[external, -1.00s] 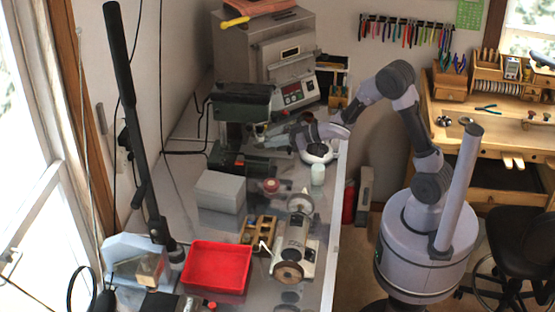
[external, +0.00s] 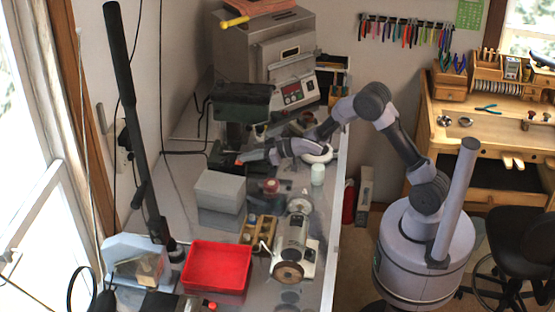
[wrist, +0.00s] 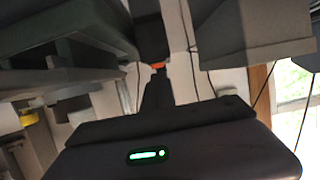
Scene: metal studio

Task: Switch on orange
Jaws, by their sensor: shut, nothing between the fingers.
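A small orange switch (external: 239,162) shows on the dark base of the green drill press (external: 240,100) in the external view. My gripper (external: 244,158) is shut and empty, with its tip beside the switch. In the wrist view, an orange patch (wrist: 158,66) shows just beyond the tip of my shut fingers (wrist: 157,82), in line with them. The fingertips partly hide it. I cannot tell whether they touch it or whether the switch is on.
A grey box (external: 220,190) stands just in front of the drill press. A white jar (external: 317,175), a small lathe (external: 295,245) and a red tray (external: 216,267) are on the bench. A furnace (external: 265,60) stands behind.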

